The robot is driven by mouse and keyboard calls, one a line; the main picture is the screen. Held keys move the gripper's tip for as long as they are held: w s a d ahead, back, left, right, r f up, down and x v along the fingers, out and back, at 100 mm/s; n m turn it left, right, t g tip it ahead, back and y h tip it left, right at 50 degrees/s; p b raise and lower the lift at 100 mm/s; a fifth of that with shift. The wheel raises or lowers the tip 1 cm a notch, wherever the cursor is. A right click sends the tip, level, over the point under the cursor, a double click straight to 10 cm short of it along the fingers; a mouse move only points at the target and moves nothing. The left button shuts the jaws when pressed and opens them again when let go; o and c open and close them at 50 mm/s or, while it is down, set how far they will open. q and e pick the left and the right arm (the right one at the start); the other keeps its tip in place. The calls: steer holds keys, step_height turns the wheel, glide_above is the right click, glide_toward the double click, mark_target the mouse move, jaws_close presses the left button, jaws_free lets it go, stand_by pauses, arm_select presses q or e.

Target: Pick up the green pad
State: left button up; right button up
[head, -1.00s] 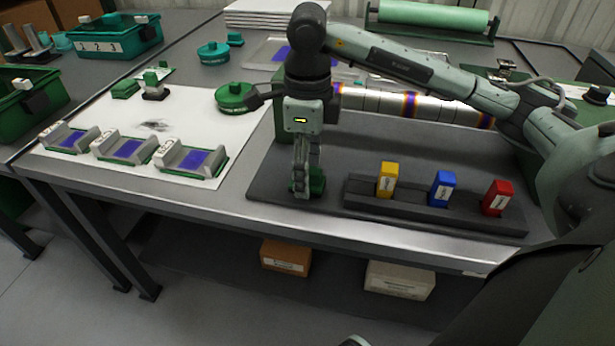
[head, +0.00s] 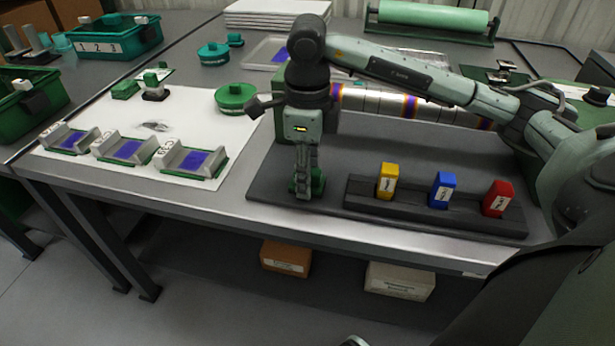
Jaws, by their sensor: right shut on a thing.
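My right gripper (head: 306,190) points down at the left end of the dark mat. It is shut on a green pad (head: 318,183), which shows in part on both sides of the fingers. The pad is at or just above the mat; I cannot tell which. The fingers hide its middle. My left gripper is not in view.
A dark rack (head: 400,205) with a yellow block (head: 387,181), a blue block (head: 442,190) and a red block (head: 497,198) stands right of the gripper. Several grey cradles (head: 190,160) stand on the white sheet (head: 215,120). Metal pipe (head: 400,105) lies behind.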

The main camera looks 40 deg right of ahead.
step_height(320, 180, up, 8)
steer(key=shift+r, duration=0.15)
steer(key=shift+r+p, duration=0.35)
steer(key=shift+r, duration=0.55)
steer(key=o, duration=0.7)
steer(key=shift+c, duration=0.2)
steer(key=c, duration=0.5)
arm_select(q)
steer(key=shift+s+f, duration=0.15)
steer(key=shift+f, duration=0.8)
arm_select(e)
steer(key=shift+f, duration=0.1)
